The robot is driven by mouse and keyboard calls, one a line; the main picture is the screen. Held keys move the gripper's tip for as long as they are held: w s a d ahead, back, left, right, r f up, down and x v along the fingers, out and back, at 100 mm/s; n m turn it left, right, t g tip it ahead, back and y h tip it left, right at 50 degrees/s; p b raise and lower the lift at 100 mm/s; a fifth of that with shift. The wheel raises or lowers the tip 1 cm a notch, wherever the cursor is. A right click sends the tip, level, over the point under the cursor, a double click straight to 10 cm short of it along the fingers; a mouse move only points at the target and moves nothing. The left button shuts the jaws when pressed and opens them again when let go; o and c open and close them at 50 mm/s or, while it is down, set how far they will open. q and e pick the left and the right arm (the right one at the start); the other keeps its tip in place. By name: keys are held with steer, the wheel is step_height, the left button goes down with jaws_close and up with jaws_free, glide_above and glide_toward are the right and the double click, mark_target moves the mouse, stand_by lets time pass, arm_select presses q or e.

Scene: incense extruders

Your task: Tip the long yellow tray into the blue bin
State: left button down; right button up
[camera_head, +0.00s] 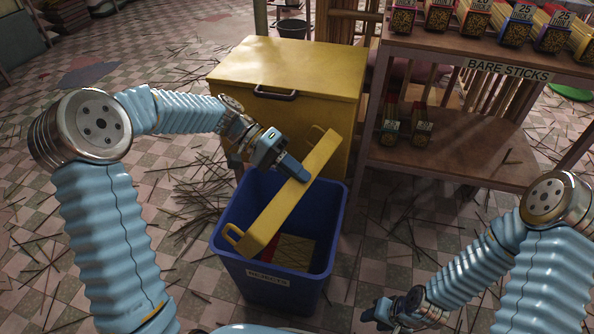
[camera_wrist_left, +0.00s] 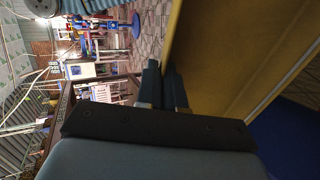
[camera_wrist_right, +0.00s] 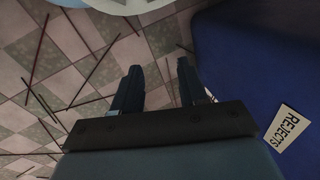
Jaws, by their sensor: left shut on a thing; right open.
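The long yellow tray (camera_head: 289,208) is held over the blue bin (camera_head: 229,262), slanting from the bin's front left up to its back right. It is tilted on its side, and a handle shows at each end. My left gripper (camera_head: 301,176) is shut on the tray's long edge; the tray (camera_wrist_left: 245,50) also fills the right of the left wrist view. Inside the bin lie a yellowish piece and something red, partly hidden by the tray. My right gripper (camera_head: 378,314) is open and empty, low to the right of the bin; it also shows in the right wrist view (camera_wrist_right: 158,75).
A yellow chest (camera_head: 300,65) with a dark handle stands right behind the bin. A wooden shelf (camera_head: 455,165) labelled BARE STICKS, holding several boxes, is at the back right. Loose sticks litter the tiled floor (camera_head: 185,205). The bin's front label reads REJECTS (camera_wrist_right: 287,128).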

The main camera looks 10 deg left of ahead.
arm_select(q)
steer(key=r+t+y+p, duration=0.1)
steer(key=y+p, duration=0.1)
steer(key=y, duration=0.1)
steer(key=r+t+y+p, duration=0.1)
steer(key=y+p, duration=0.2)
steer(key=r+y+p, duration=0.2)
steer(key=y, duration=0.1)
steer(key=shift+d+r+t+y, duration=0.1)
steer(key=shift+d+t+y, duration=0.1)
steer(key=shift+t+y, duration=0.15)
steer(key=shift+r+t+y+p, duration=0.15)
steer(key=shift+t+y+p, duration=0.1)
steer(key=shift+y+p, duration=0.3)
steer(key=shift+a+t+y, duration=0.15)
steer(key=shift+t+y, duration=0.15)
steer(key=shift+y, duration=0.7)
arm_select(e)
step_height(320, 180, up, 9)
steer(key=a, duration=0.2)
steer(key=shift+s+f, duration=0.2)
steer(key=shift+s, duration=0.25)
arm_select(q)
steer(key=shift+s, duration=0.1)
arm_select(e)
steer(key=shift+s+a, duration=0.1)
